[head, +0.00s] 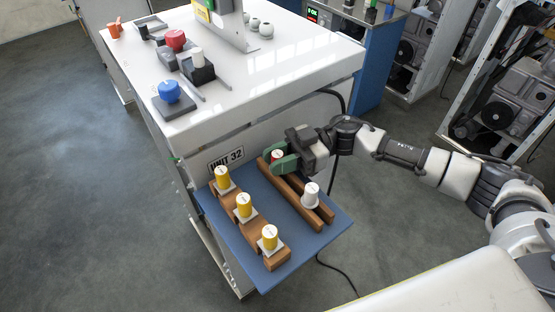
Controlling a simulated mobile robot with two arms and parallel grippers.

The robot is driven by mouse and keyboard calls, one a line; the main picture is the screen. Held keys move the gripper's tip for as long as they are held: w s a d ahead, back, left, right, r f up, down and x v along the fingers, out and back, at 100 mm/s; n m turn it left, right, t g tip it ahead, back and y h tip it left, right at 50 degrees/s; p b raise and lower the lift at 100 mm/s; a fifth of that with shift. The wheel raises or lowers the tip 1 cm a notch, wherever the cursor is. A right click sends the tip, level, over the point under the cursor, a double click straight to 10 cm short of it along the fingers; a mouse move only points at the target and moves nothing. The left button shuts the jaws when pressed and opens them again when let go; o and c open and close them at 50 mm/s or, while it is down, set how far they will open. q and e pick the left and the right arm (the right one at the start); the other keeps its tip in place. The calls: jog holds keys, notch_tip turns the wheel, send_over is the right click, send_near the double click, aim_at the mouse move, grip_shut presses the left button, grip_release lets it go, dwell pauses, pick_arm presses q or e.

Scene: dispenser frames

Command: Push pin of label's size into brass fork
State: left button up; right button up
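My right gripper (279,158), with green fingers, is at the far end of two brown rails (294,197) on a blue shelf. A red pin (277,156) with a white top shows between its fingers; whether they grip it is too small to tell. A white pin (311,194) stands at the near part of the rails. Three yellow pins stand on white bases along a brown block: far (222,177), middle (243,205) and near (269,237). Marks on the pin tops are too small to read. I cannot make out a brass fork or the size label. My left gripper is out of view.
The blue shelf (323,234) juts from a white cabinet (275,70) marked UNIT 32. A black cable hangs behind my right gripper.

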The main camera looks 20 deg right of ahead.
jog(key=c, duration=0.4)
